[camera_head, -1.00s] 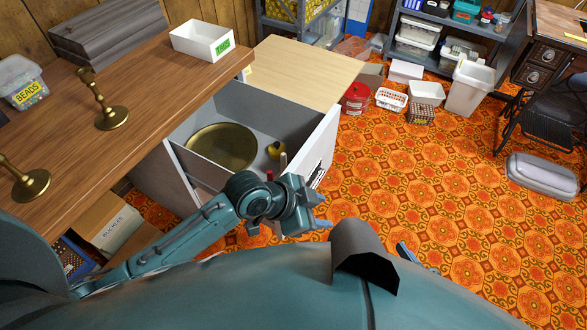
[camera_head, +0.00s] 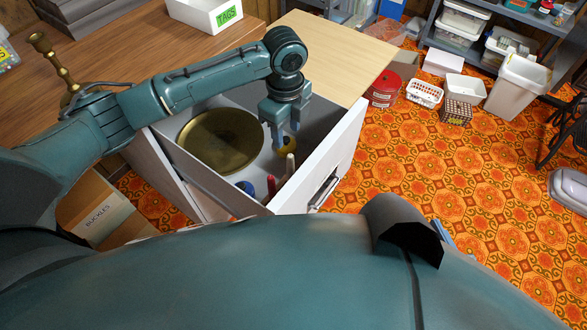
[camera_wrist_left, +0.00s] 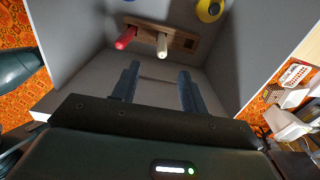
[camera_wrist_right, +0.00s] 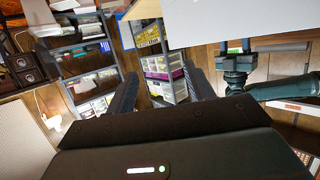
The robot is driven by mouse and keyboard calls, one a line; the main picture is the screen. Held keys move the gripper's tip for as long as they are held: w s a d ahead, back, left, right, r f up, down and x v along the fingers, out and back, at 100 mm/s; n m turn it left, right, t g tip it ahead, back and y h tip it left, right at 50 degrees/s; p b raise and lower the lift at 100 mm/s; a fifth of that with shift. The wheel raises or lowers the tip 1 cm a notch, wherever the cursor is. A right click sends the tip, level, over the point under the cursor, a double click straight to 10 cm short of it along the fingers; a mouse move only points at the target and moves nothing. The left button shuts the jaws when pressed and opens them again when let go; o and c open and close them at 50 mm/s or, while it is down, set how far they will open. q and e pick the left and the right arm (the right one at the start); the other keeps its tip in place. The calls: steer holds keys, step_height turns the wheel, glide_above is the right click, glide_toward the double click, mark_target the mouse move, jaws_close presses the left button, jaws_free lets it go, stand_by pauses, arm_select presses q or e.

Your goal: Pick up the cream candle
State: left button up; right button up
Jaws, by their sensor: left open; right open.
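The cream candle (camera_head: 290,163) stands in the open drawer (camera_head: 317,165), near its front right corner. My left gripper (camera_head: 284,140) is open and empty, pointing down over the drawer. In the left wrist view the fingers (camera_wrist_left: 158,88) are apart and the cream candle appears beyond them, a little right of the middle of the gap. My right gripper (camera_wrist_right: 163,85) is open and empty, facing shelves away from the drawer.
The drawer also holds a large brass plate (camera_head: 220,140), a yellow round thing (camera_head: 287,146) and a blue thing (camera_head: 246,187). Drawer walls stand close around my left gripper. A white TAGS box (camera_head: 208,14) is on the wooden top.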

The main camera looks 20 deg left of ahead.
mark_target(290, 155)
arm_select(q)
step_height(290, 155, down, 6)
steer(key=shift+s+f+b, duration=0.15)
steer(key=shift+f+b, duration=0.1)
steer(key=shift+b, duration=0.55)
steer(key=shift+d+f, duration=0.1)
steer(key=shift+f, duration=0.4)
steer(key=f, duration=0.1)
steer(key=f+b, duration=0.2)
steer(key=shift+w+d+f, duration=0.2)
steer(key=shift+w+f, duration=0.05)
steer(key=shift+f, duration=0.45)
arm_select(e)
steer(key=f, duration=0.1)
steer(key=a+f+n, duration=0.1)
steer(key=w+f, duration=0.1)
steer(key=shift+a+f+y, duration=0.15)
steer(key=shift+y, duration=0.25)
arm_select(q)
steer(key=shift+c, duration=0.2)
jaws_close()
